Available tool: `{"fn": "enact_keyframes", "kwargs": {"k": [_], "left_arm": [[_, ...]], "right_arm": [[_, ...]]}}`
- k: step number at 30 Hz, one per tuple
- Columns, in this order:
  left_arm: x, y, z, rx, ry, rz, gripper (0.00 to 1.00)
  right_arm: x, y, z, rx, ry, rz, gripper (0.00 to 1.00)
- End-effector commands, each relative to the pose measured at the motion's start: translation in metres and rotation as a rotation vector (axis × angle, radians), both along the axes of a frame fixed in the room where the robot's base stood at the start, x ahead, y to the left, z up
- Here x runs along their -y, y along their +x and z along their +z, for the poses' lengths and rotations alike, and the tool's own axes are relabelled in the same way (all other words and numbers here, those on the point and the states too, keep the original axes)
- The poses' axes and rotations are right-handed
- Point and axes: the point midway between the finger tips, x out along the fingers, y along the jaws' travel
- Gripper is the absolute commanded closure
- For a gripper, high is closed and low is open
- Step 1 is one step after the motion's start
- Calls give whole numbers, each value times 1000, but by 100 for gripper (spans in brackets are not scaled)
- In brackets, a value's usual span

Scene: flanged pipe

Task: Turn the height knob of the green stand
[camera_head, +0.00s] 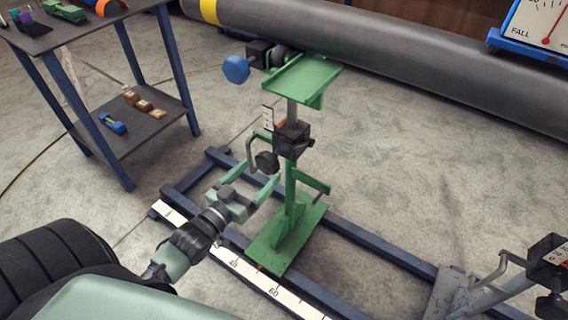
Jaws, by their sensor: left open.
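The green stand (286,233) stands upright on the blue floor rails, with a flat green top plate (303,76) close beside the large grey pipe. A black clamp block (293,136) sits on its post. A dark round knob (266,162), which looks like the height knob, sticks out from the block's left side. My left gripper (261,171) is open, reaching up from the lower left. Its two pale green fingers point toward the knob, one on each side in the picture. I cannot tell whether they touch it. My right gripper is not in view.
The grey pipe (400,62) crosses the top. A blue knob (236,69) is left of the top plate. A grey crank-like bar (251,146) is near the dark knob. A second, grey stand (452,291) is lower right. A shelved table (150,128) stands left.

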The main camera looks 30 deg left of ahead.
Motion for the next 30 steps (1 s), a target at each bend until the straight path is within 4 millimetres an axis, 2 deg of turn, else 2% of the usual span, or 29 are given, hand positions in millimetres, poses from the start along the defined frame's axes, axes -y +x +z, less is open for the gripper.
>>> {"fn": "enact_keyframes", "kwargs": {"k": [15, 19, 26, 27, 30], "left_arm": [[6, 69, 2, 6, 1, -1, 16], [6, 76, 1, 2, 1, -1, 16], [7, 77, 2, 2, 1, -1, 16], [7, 77, 2, 2, 1, -1, 19], [7, 77, 2, 2, 1, -1, 47]], "right_arm": [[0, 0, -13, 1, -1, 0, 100], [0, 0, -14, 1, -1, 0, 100], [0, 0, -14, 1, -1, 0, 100], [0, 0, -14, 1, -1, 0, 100], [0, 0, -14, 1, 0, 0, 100]]}}
